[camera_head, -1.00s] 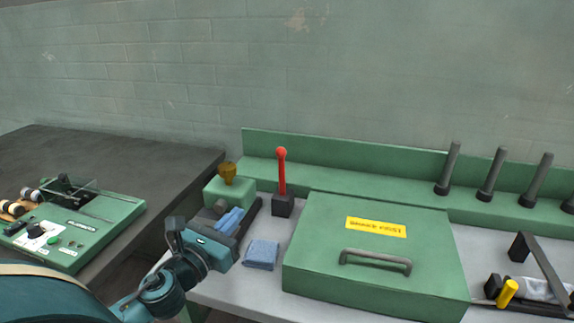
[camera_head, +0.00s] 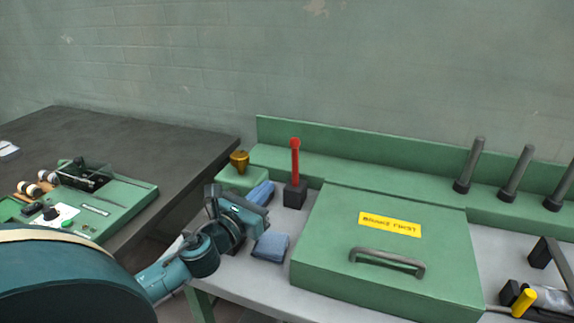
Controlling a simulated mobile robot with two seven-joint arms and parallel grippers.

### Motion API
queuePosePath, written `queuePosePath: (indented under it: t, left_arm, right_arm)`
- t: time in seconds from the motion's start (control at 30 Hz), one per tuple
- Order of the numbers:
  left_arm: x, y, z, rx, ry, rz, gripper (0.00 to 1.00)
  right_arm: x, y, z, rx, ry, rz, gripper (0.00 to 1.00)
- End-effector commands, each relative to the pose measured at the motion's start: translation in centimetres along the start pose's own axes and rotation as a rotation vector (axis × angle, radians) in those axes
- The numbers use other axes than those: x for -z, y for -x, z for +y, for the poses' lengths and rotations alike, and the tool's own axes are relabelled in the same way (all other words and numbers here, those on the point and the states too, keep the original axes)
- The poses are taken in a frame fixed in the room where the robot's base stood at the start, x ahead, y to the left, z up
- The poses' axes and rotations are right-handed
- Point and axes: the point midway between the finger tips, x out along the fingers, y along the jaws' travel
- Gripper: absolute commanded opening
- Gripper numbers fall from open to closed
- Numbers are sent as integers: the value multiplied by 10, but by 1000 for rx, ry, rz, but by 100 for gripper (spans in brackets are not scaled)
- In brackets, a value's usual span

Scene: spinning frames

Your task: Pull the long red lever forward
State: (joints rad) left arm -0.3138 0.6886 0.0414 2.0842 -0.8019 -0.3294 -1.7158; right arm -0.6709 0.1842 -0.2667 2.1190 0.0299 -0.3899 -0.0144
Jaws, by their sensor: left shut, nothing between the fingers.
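The long red lever (camera_head: 295,160) stands upright in a small black block (camera_head: 295,195) on the machine's grey top, behind and left of a green lidded box (camera_head: 390,250). My left gripper (camera_head: 262,192) is in front and to the left of the lever, apart from it, with its fingers shut and empty. The gripper partly hides the small green block (camera_head: 240,179) with a brass cup (camera_head: 239,160) on top. My right gripper is not in view.
The green lid has a grey handle (camera_head: 387,262) and a yellow label (camera_head: 390,224). Dark posts (camera_head: 469,165) stand at the right. A dark table (camera_head: 150,150) with a green device (camera_head: 110,200) is at the left.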

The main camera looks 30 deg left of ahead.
Motion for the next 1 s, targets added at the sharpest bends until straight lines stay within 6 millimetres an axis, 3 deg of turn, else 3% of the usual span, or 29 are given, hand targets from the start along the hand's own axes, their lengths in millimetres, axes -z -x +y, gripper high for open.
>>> queuePosePath:
  t: [0.3, 0.5, 0.7, 1.0]
  left_arm:
    - [-3, -58, 0, -2, 1, -3, 0]
    - [-2, -86, 0, -2, 1, -1, 0]
    - [-1, -98, 0, 0, 0, 0, 0]
    - [0, -99, 0, 0, 0, 1, 0]
  right_arm:
    - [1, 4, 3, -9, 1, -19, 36]
    - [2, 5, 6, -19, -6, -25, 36]
    - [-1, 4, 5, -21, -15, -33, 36]
    - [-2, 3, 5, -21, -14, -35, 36]
